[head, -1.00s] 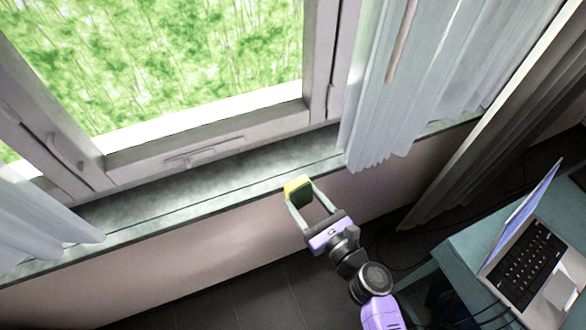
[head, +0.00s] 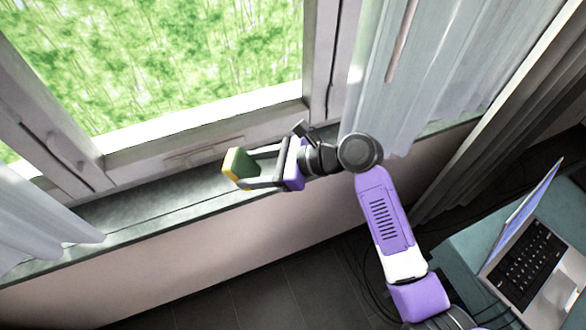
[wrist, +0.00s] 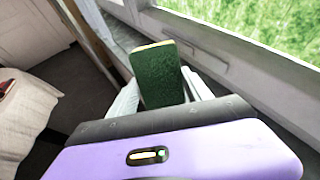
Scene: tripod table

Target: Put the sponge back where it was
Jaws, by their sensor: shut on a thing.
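The sponge (head: 241,165) is green with a yellow side. My gripper (head: 240,168) is shut on it, one finger on each side, and in the head view holds it over the window sill (head: 140,207). Whether the sponge touches the sill cannot be told. In the wrist view the sponge (wrist: 158,75) stands upright between the fingertips, its dark green face toward the camera and a thin yellow edge on top.
The window frame (head: 205,125) rises behind the sill. A white curtain (head: 400,90) hangs right of my gripper and another (head: 40,225) hangs at the left. A laptop (head: 530,260) sits on a teal table (head: 465,245) at the lower right.

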